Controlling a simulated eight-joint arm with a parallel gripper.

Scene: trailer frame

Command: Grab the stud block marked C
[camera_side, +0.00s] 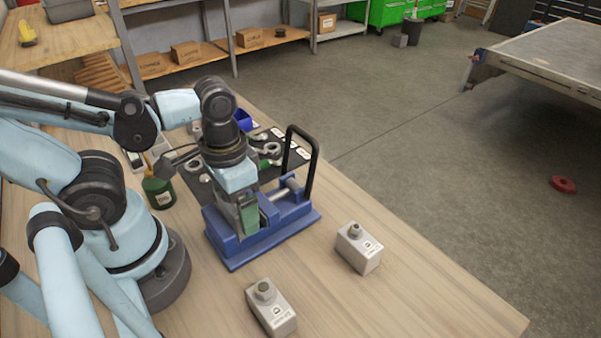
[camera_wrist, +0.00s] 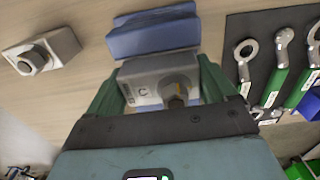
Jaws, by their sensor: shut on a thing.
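The grey stud block marked C (camera_wrist: 148,80) shows in the wrist view between the two green fingers of my gripper (camera_wrist: 160,78), with its metal stud toward the camera. My gripper is shut on it. In the side view my gripper (camera_side: 248,214) points down into the blue vise (camera_side: 240,252), and it and the vise hide the block there. A blue vise part (camera_wrist: 153,42) lies just beyond the block in the wrist view. I cannot tell whether the block touches the vise.
Two other grey stud blocks stand on the bench, one in front (camera_side: 271,308) and one to the right (camera_side: 359,248). A black upright handle (camera_side: 312,165) rises behind the vise. Wrenches (camera_wrist: 283,60) lie on a dark mat. A green container (camera_side: 158,190) stands left.

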